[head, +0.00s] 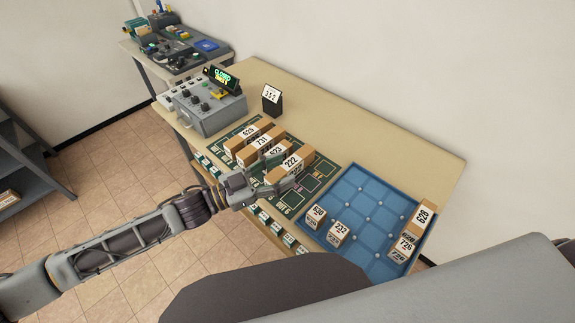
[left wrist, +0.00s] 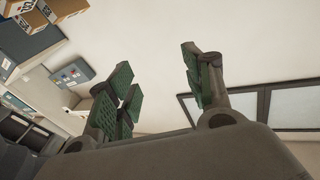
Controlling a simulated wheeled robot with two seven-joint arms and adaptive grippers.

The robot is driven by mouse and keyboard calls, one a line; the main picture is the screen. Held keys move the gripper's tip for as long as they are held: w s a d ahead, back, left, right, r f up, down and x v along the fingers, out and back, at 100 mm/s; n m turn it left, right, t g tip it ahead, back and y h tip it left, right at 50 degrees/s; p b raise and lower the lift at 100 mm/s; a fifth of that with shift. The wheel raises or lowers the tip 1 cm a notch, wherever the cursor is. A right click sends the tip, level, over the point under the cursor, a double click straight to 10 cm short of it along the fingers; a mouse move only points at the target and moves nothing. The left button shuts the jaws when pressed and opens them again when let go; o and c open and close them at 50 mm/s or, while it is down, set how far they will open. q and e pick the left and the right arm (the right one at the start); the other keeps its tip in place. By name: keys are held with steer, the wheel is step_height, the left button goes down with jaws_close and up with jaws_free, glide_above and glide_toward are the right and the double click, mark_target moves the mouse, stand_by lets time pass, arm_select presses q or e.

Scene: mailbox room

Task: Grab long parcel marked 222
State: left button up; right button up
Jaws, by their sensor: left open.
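The long parcel marked 222 (head: 294,163) is a brown box with a white label. It lies on the green mat at the right end of a row of parcels in the head view. My left gripper (head: 277,170) is open at the left end of this parcel; whether it touches cannot be told. In the left wrist view its green-padded fingers (left wrist: 158,88) are spread with nothing between them, facing a pale wall. My right gripper is not in view.
Parcels marked 625 (head: 248,131), 731 and 623 stand left of the 222 parcel. A grey control box (head: 211,110) and a black 352 sign (head: 271,99) stand behind.

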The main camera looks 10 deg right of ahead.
arm_select(q)
steer(key=w+a+f+n+t+y, duration=0.2)
steer(key=w+f+n+y, duration=0.1)
steer(key=w+f+n, duration=0.15)
steer(key=n+t+y, duration=0.1)
steer(key=y, duration=0.3)
glide_toward(287, 166)
steer(key=v, duration=0.2)
steer(key=shift+s+a+r, duration=0.15)
steer(key=shift+s+r, duration=0.15)
steer(key=shift+r, duration=0.05)
steer(key=shift+w, duration=0.1)
steer(key=shift+x, duration=3.95)
steer(key=shift+w+d+f, duration=0.1)
steer(key=shift+d+f, duration=0.05)
steer(key=shift+d, duration=0.1)
steer(key=shift+p+x, duration=0.55)
steer(key=shift+x, duration=2.05)
steer(key=shift+w+a+f, duration=0.15)
steer(key=shift+a, duration=0.05)
steer(key=shift+c, duration=0.3)
